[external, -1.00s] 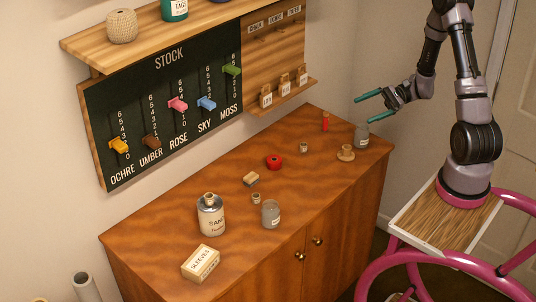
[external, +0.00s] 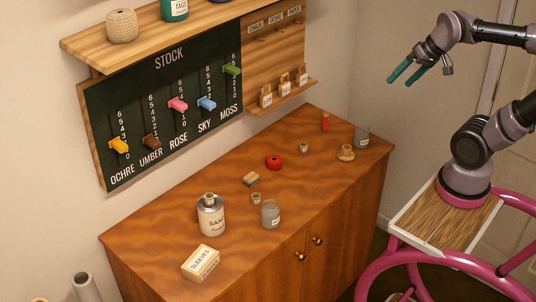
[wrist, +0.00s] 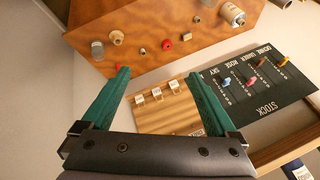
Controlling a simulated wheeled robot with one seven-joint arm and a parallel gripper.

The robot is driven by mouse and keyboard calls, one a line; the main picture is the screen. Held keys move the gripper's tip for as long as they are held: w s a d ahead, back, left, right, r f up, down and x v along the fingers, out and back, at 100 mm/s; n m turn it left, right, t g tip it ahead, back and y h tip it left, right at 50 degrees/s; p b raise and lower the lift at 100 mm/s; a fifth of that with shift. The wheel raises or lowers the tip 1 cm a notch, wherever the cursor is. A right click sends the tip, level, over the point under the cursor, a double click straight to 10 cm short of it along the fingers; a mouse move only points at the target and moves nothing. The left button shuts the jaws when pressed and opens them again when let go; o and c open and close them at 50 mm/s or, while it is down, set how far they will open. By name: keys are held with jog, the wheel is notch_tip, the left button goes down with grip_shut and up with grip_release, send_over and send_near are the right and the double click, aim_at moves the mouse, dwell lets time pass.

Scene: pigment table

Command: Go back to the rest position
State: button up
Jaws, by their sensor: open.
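My gripper (external: 408,74) is open and empty, held in the air above and to the right of the wooden cabinet (external: 165,250). Its two green fingers point down and to the left in the external view. In the wrist view my gripper (wrist: 158,92) shows its fingers spread apart, with nothing between them but the distant board and cabinet. My arm is folded back to the right over its base.
The cabinet top holds a sand bottle (external: 211,218), a sleeves box (external: 201,263), glass jars (external: 270,215), a red round item (external: 274,162) and a red cylinder (external: 325,122). The stock board (external: 165,110) hangs on the wall under a shelf (external: 145,45). Air around my gripper is clear.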

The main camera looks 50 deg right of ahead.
jog(key=shift+s+d+r+t, duration=0.1)
jog(key=shift+s+r+t, duration=0.2)
jog(key=shift+r+t, duration=0.4)
